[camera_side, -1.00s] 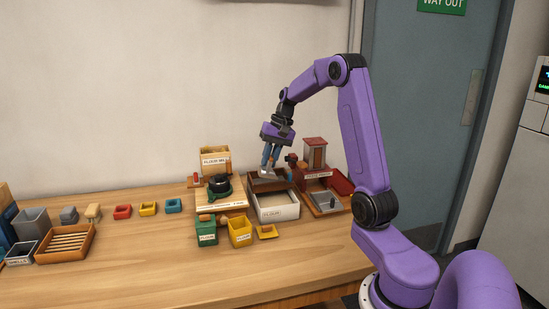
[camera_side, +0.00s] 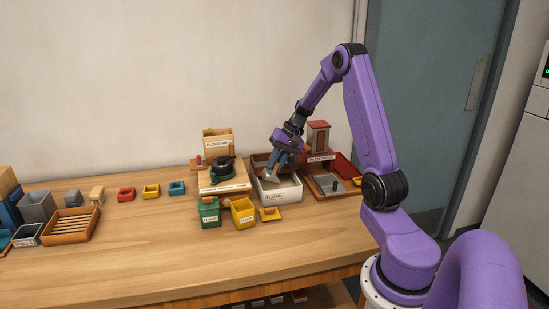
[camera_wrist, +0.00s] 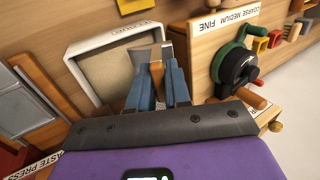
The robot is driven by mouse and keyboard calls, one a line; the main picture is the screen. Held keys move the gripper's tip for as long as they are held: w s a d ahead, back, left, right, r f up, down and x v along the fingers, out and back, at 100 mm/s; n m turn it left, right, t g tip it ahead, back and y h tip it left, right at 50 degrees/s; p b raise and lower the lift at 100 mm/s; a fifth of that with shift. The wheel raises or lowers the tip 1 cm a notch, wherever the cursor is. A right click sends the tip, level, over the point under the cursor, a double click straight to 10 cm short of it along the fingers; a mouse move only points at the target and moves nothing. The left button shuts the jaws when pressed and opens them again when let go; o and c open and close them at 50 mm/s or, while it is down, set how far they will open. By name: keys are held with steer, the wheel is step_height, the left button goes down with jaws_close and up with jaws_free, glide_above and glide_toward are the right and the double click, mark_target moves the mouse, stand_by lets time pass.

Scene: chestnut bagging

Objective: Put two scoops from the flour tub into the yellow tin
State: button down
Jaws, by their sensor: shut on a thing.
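The flour tub (camera_side: 283,195) is a white, open box with a label on its front. It also shows in the wrist view (camera_wrist: 77,50), with a beige inside. My gripper (camera_side: 275,163) is over the tub, its blue fingers shut on a scoop. The scoop has a grey metal bowl (camera_side: 270,177) and a brown handle (camera_wrist: 157,75). The bowl is tilted down at the tub's left side; I cannot tell whether it touches flour or holds any. The yellow tin (camera_side: 243,215) stands left of the tub, open and labelled. Its contents are not clear.
A press station (camera_side: 330,183) is right of the tub. The table's front is clear.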

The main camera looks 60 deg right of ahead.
steer(key=shift+s+d+f, duration=0.15)
steer(key=shift+s+f, duration=0.05)
steer(key=shift+f, duration=1.15)
steer(key=shift+f+g+h, duration=0.3)
steer(key=shift+f, duration=0.65)
steer(key=shift+w+a+f+g+h, duration=0.2)
steer(key=shift+f+g+h, duration=0.3)
steer(key=shift+g+h, duration=0.3)
steer(key=shift+s+d+f+g+h, duration=0.2)
steer(key=shift+s+d+g+h, duration=0.5)
steer(key=shift+s+d, duration=0.5)
steer(key=shift+w+a+r+g+h, duration=0.15)
steer(key=shift+w+a+g+h, duration=0.15)
steer(key=shift+w+g+h, duration=0.15)
steer(key=shift+s+d+r, duration=0.15)
steer(key=shift+r, duration=0.2)
step_height(320, 180, up, 7)
steer(key=shift+a, duration=0.25)
